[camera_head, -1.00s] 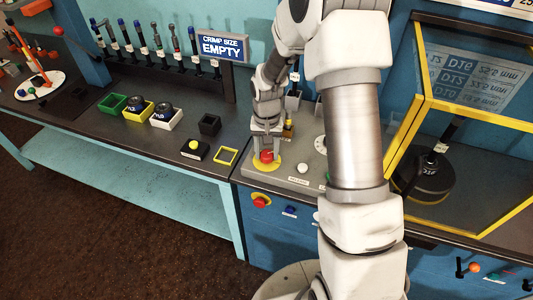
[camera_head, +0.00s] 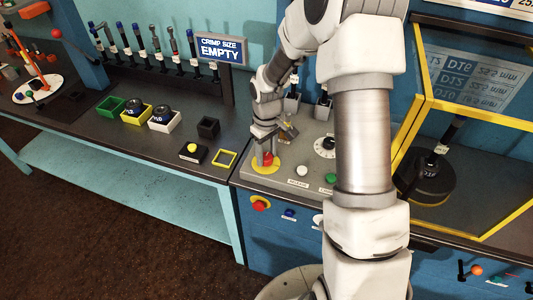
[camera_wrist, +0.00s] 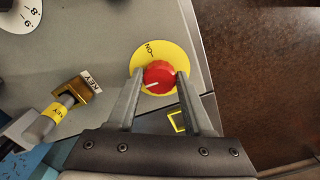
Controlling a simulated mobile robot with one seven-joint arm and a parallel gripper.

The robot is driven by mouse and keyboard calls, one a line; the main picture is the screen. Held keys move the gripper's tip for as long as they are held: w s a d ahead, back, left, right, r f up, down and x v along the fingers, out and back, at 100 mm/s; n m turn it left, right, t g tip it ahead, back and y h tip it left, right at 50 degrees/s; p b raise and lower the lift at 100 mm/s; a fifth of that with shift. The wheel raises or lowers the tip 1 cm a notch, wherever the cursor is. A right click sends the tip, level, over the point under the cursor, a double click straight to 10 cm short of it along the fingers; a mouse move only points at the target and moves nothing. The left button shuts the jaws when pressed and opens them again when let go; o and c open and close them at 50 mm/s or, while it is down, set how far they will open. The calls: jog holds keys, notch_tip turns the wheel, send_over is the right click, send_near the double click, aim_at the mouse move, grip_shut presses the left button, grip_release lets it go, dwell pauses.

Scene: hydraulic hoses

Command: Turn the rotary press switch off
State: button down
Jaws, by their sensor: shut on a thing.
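The rotary press switch is a red knob (camera_head: 268,159) on a yellow disc (camera_head: 264,169), set on the grey top of the control panel. In the wrist view the red knob (camera_wrist: 159,77) has a white pointer line that points left and slightly down. The yellow disc (camera_wrist: 150,54) bears an "ON" mark above the knob; any other mark is hidden. My gripper (camera_head: 265,157) points down over the switch. In the wrist view my gripper (camera_wrist: 159,80) has one finger on each side of the knob, shut on it.
A white button (camera_head: 302,170), a green button (camera_head: 330,178) and a dial (camera_head: 326,147) lie to the right on the panel. A yellow square frame (camera_head: 224,159) is to the left.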

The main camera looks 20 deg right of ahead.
aim_at(267, 157)
jog(key=shift+n, duration=0.4)
jog(key=shift+c, duration=1.5)
grip_release()
notch_tip(267, 157, up, 18)
jog(key=shift+f, duration=0.25)
